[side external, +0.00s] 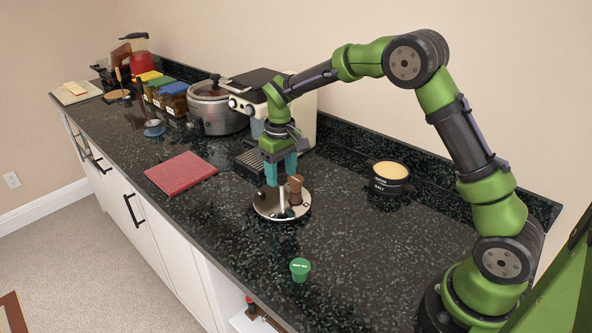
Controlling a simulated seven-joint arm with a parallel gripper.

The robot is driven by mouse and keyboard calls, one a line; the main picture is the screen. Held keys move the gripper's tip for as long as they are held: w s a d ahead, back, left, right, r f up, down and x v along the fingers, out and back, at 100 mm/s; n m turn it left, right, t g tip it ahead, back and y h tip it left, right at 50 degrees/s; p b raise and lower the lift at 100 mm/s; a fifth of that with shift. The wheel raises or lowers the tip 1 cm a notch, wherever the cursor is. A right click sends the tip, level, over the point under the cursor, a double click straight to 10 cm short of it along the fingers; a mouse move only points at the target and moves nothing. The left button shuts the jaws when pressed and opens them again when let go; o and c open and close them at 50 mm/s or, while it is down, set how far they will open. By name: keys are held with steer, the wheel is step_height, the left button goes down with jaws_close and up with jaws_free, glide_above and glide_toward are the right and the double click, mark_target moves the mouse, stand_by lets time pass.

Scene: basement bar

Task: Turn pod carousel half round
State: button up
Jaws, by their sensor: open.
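The pod carousel (266,207) is a round, pale metal disc on the dark counter, with a light upright post (282,203) near its middle. A brown pod-like piece (296,187) stands on its right part. My gripper (281,178) points down over the carousel with its teal fingers apart. The fingers are close to the brown piece and above the post; I cannot tell whether they touch either one. The fingers hide the far part of the disc. A green pod (300,269) with a pale label stands on the counter in front of the carousel.
A coffee machine (246,98) stands behind the carousel, near a steel cooker (213,112). A red board (182,173) lies to the left. The counter between pot and green pod is clear.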

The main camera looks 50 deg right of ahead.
step_height(320, 180, up, 17)
stand_by(0.5)
steer(key=s+a+m+t+y, duration=0.1)
steer(key=s+a+t, duration=0.1)
steer(key=s, duration=1)
steer(key=s+a+f+m+t+y, duration=0.1)
steer(key=s+t, duration=0.4)
steer(key=s, duration=0.8)
steer(key=shift+s+a+f+m, duration=0.15)
steer(key=shift+s+a+m, duration=0.1)
steer(key=shift+a+m, duration=0.5)
